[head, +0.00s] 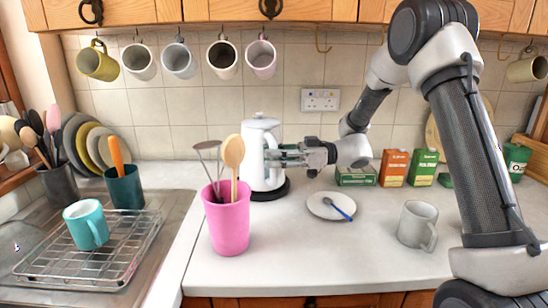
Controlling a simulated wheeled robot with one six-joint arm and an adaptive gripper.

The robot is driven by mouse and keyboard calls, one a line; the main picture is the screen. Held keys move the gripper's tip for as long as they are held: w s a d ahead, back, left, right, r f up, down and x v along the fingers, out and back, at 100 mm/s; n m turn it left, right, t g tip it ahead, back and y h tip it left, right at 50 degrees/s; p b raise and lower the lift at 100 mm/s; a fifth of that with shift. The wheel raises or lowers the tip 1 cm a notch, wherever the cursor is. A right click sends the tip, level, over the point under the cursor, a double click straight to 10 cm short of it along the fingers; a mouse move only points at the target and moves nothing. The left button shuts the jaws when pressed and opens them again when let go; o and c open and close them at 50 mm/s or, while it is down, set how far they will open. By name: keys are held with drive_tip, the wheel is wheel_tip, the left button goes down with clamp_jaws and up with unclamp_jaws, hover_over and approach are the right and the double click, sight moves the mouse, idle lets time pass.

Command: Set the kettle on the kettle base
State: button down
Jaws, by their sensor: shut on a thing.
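The white kettle (259,135) stands upright at the back of the counter, behind the pink utensil pot. The black kettle base (272,193) shows as a dark disc directly under it. The kettle appears to be on the base or just above it; I cannot tell whether they touch. My gripper (277,155) reaches in from the right and is shut on the kettle at its right side, where the handle is. The fingers hide the handle, and the pot and its utensils hide the kettle's lower left.
The pink pot (229,222) with utensils stands close in front of the kettle. A saucer with a blue spoon (331,206), a grey mug (416,223) and several boxes (394,167) are to the right. A sink rack (90,255) is left. The front middle counter is clear.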

drive_tip(key=shift+f, duration=0.55)
idle(0.9)
drive_tip(key=c, duration=1.6)
unclamp_jaws()
drive_tip(key=shift+f, duration=0.15)
drive_tip(key=shift+d, duration=0.1)
drive_tip(key=shift+w+d, duration=0.15)
drive_tip(key=shift+d, duration=1.65)
drive_tip(key=shift+w+d, duration=0.15)
drive_tip(key=shift+d, duration=1.65)
drive_tip(key=shift+w+d, duration=0.15)
drive_tip(key=shift+d, duration=1.65)
